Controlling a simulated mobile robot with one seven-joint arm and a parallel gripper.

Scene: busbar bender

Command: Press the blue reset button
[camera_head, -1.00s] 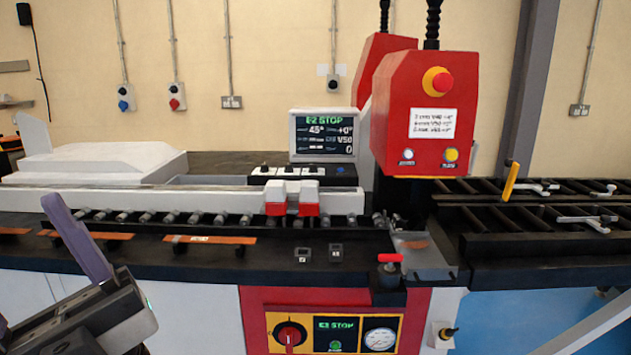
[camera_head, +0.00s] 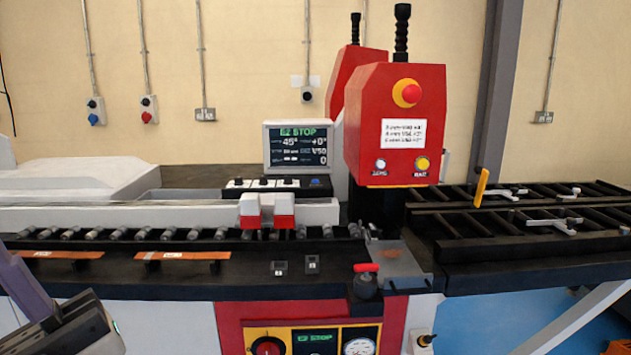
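A small blue button (camera_head: 316,182) shows at the right end of the dark control strip (camera_head: 276,189) below the display screen (camera_head: 297,146); it is the only blue button I can make out on the machine. Any label on it is too small to read. My gripper (camera_head: 22,275) is at the lower left edge, partly cut off by the frame. One purple finger shows; the other finger is not clear. My gripper is well left of and nearer than the button, touching nothing visible.
The red bending head (camera_head: 395,125) carries a red emergency button (camera_head: 407,93), a white button (camera_head: 381,164) and a yellow button (camera_head: 422,164). White-and-red blocks (camera_head: 268,208) stand before the strip. A red-topped handle (camera_head: 366,268) rises at the front. Copper bars (camera_head: 182,256) lie on the bench.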

